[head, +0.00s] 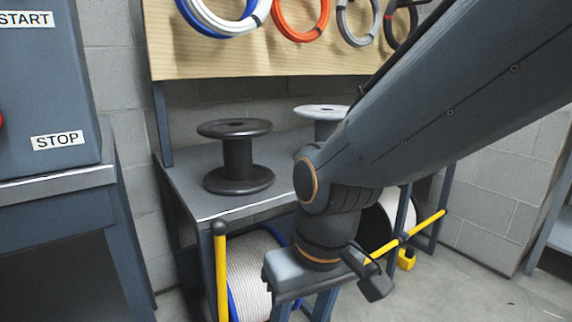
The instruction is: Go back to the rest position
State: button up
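My gripper (303,308) hangs at the bottom middle of the head view, at the end of my arm, which comes in from the upper right. It points down in front of the workbench's front edge. Two finger parts show apart below its body, but the frame's bottom edge cuts off the tips. I cannot tell whether anything is between them.
A workbench (190,178) stands behind my gripper, with a black spool (238,158) and a grey-topped spool (322,112). Cable coils (300,38) hang on a wooden board above. A yellow rail (428,222) and wound reels (255,272) are below. A START/STOP cabinet (45,95) stands left. Floor is clear at lower right.

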jog(key=s+a+r+n, duration=0.2)
jog(key=s+a, duration=0.2)
jog(key=s, duration=0.2)
jog(key=d+r+m+p, duration=0.2)
jog(key=d+r+p, duration=0.5)
jog(key=p, duration=0.5)
jog(key=d+r+m+h+p, duration=0.1)
jog(key=d+r+m+p, duration=0.1)
jog(key=d+r+p, duration=0.5)
jog(key=d+r+m+p, duration=0.3)
jog(key=d+r+p, duration=0.4)
jog(key=r+p, duration=0.8)
jog(key=p, duration=0.4)
jog(key=shift+w+g+h, duration=0.2)
jog(key=shift+g+h, duration=0.1)
jog(key=shift+g, duration=0.1)
